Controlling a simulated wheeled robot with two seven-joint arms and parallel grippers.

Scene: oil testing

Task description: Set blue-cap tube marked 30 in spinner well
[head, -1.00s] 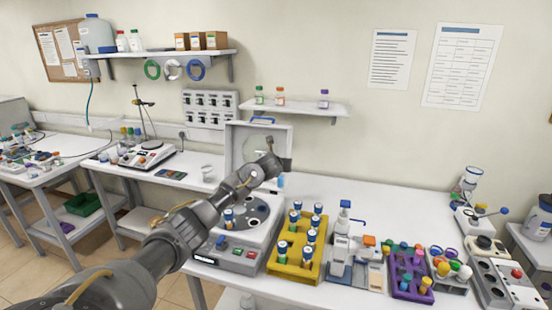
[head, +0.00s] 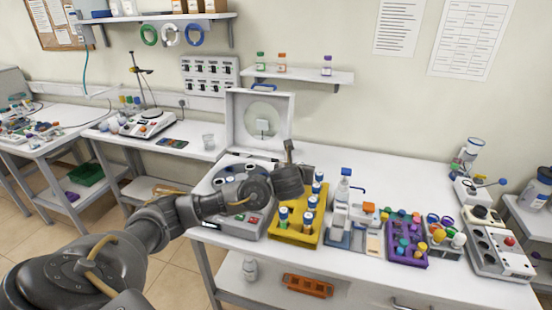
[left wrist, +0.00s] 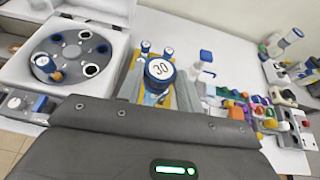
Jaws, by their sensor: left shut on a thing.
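The blue-cap tube marked 30 (left wrist: 158,69) shows its cap top large and close in the left wrist view, with its body mostly hidden. My left gripper (head: 288,182) is shut on it at the yellow rack (head: 272,229); the fingers are hard to make out. I cannot tell whether the tube is clear of the rack. The spinner (head: 226,221) stands left of the rack with its lid (head: 237,128) up. In the left wrist view its grey rotor (left wrist: 72,51) has several dark wells, and a blue-capped tube (left wrist: 44,64) sits at its left side. My right gripper is out of view.
Other blue-capped tubes (head: 283,213) stand in the yellow rack. Right of it are a white dispenser (head: 341,215) and a purple rack (head: 404,262) of coloured caps. The raised lid stands behind the spinner. The table behind the racks is clear.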

